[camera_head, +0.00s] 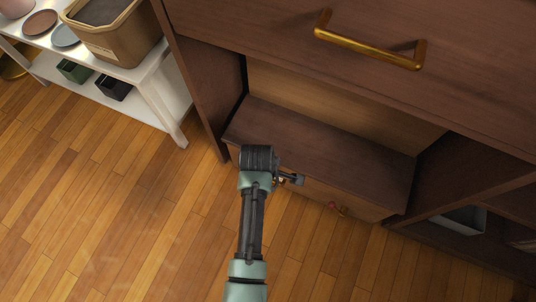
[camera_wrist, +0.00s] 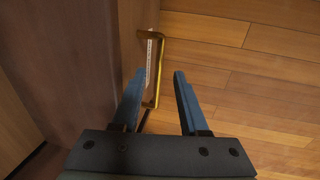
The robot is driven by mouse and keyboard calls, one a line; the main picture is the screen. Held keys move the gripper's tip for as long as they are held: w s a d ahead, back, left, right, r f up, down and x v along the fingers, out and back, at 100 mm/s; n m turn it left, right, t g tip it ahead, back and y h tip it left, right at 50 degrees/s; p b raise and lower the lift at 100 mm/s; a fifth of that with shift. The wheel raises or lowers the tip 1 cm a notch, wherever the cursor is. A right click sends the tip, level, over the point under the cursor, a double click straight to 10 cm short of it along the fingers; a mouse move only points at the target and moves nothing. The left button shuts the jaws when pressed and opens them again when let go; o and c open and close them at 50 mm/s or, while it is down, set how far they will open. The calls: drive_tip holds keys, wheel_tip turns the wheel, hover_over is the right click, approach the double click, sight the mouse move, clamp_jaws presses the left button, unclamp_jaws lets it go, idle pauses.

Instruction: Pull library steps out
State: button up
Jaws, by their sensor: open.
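The library steps appear as a low dark-brown wooden unit (camera_head: 320,150) in the recess under the large cabinet, with their front facing the floor. My gripper (camera_head: 292,179) is at the upper front edge of this unit. In the wrist view my gripper (camera_wrist: 160,76) is open, its two blue-grey fingers apart and empty. A brass bar handle (camera_wrist: 155,100) stands off a dark wood panel (camera_wrist: 70,60), and its lower end shows between the fingertips, closer to the left one. I cannot tell how deep it sits between them. My wrist hides part of the front in the head view.
A brass drawer handle (camera_head: 370,48) is on the cabinet above. A white shelf unit (camera_head: 150,85) with a tan bin (camera_head: 112,38) stands at left. A grey box (camera_head: 462,219) sits in the right compartment. The wooden floor (camera_head: 120,220) in front is clear.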

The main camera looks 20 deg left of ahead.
drive_tip(key=shift+w+f+b, duration=0.15)
drive_tip(key=shift+f+b, duration=0.2)
drive_tip(key=shift+f, duration=0.25)
drive_tip(key=shift+w+f+b, duration=0.15)
drive_tip(key=shift+f+b, duration=0.15)
drive_tip(key=shift+f, duration=0.3)
clamp_jaws()
idle(0.6)
